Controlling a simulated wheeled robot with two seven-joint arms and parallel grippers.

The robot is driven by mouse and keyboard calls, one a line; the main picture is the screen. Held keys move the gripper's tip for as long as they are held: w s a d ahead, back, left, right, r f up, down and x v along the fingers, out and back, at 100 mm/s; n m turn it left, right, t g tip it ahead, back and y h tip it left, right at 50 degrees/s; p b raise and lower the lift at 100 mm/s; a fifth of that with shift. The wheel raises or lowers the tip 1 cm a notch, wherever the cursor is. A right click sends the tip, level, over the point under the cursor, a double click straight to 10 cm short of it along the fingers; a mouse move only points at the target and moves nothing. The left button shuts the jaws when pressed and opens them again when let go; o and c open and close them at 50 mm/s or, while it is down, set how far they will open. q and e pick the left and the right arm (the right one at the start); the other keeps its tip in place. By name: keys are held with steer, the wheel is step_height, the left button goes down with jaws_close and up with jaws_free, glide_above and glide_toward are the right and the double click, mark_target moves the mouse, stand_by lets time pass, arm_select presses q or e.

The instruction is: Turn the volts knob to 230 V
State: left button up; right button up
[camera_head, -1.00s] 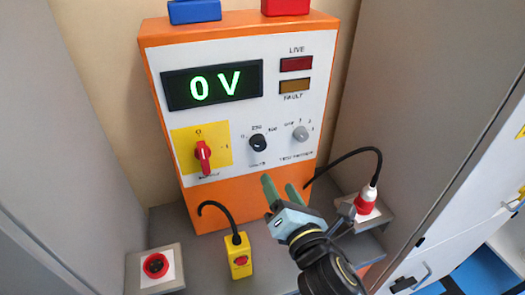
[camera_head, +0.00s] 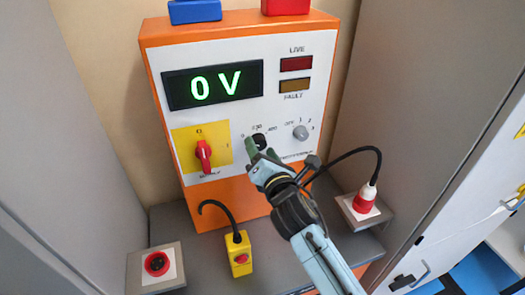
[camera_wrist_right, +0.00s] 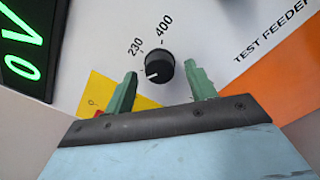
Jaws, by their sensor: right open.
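The black volts knob (camera_head: 259,141) is on the white front panel of the orange box, partly hidden by my gripper in the head view. In the right wrist view the knob (camera_wrist_right: 159,69) sits between and just beyond the fingertips, with its white pointer turned away from the 230 and 400 marks. The display (camera_head: 213,84) reads 0 V. My right gripper (camera_head: 261,148) is open, its green fingers (camera_wrist_right: 162,88) on either side of the knob's line, with nothing held. I cannot tell whether they touch the knob. My left gripper is not in view.
A red switch (camera_head: 204,155) on a yellow plate is left of the knob, and a grey knob (camera_head: 300,132) is right. Grey walls flank the box.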

steer(key=c, duration=1)
steer(key=shift+m, duration=0.3)
steer(key=m+p, duration=0.1)
steer(key=m, duration=0.4)
steer(key=shift+r, duration=0.1)
steer(key=m+p, duration=0.1)
steer(key=m, duration=0.5)
steer(key=shift+p, duration=0.35)
